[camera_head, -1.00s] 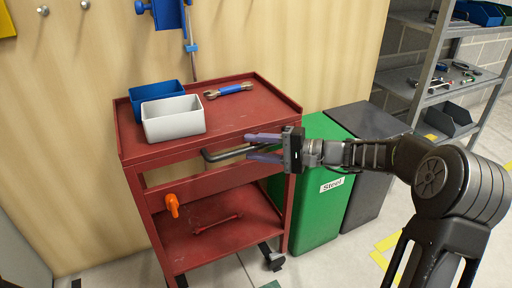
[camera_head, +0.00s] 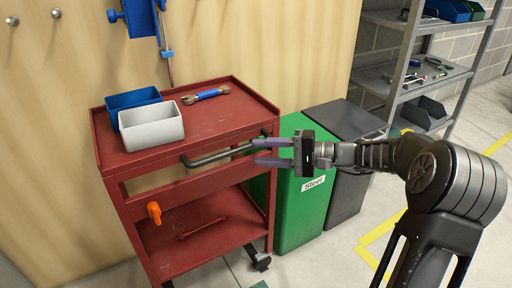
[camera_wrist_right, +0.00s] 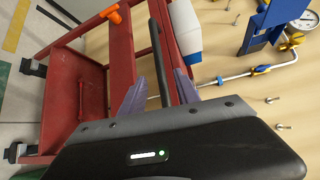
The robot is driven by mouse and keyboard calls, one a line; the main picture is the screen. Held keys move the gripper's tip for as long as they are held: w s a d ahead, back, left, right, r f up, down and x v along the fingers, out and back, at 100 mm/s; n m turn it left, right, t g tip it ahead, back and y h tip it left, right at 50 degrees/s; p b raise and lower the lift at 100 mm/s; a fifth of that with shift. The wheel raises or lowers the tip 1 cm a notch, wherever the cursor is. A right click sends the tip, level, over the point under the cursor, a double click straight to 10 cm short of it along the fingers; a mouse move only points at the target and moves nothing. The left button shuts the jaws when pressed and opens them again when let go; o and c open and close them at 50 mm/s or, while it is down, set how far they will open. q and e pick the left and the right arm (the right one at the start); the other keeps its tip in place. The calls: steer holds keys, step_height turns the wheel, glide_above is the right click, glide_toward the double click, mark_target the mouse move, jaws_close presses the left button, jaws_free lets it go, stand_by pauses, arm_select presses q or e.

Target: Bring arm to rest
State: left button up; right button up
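My right gripper (camera_head: 255,152) is open beside the right end of the red cart's dark handle (camera_head: 215,158). Its two purple-grey fingers are apart, one above the other in the head view, and point left toward the handle. In the right wrist view the gripper (camera_wrist_right: 159,75) also shows its fingers spread, with the handle (camera_wrist_right: 154,45) lying in line with the gap between them. I see nothing clamped. My right arm reaches in from the right. My left gripper and arm are not in view.
The red cart (camera_head: 240,115) carries a blue bin (camera_head: 130,98), a grey bin (camera_head: 152,140) and a blue-handled wrench (camera_head: 206,94). A green bin (camera_head: 300,215) and dark bin (camera_head: 345,190) stand close behind my right gripper. Grey shelves (camera_head: 388,75) stand at the back right.

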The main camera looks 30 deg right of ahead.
steer(key=s+a+f+g+h, duration=0.1)
steer(key=s+a+f+g, duration=0.15)
steer(key=f, duration=0.65)
steer(key=s+a+f+g+h, duration=0.2)
steer(key=s+a+f, duration=0.15)
steer(key=f, duration=0.65)
steer(key=s+a+f+g+h, duration=0.1)
steer(key=s+a+f+g, duration=0.2)
steer(key=f, duration=0.6)
steer(key=s+a+f+n+g+h, duration=0.25)
steer(key=s+a+f, duration=0.35)
steer(key=s+f, duration=0.4)
steer(key=s+a+f+n+g+h, duration=0.15)
steer(key=s+a+f+n, duration=0.35)
steer(key=s+f, duration=0.55)
steer(key=w+a+r+t, duration=0.2)
steer(key=w+a+r, duration=0.1)
steer(key=a+r, duration=0.1)
step_height(320, 180, up, 24)
steer(key=p, duration=2.4)
steer(key=shift+s+a+r, duration=0.2)
steer(key=shift+s+a, duration=0.05)
steer(key=shift+s, duration=0.1)
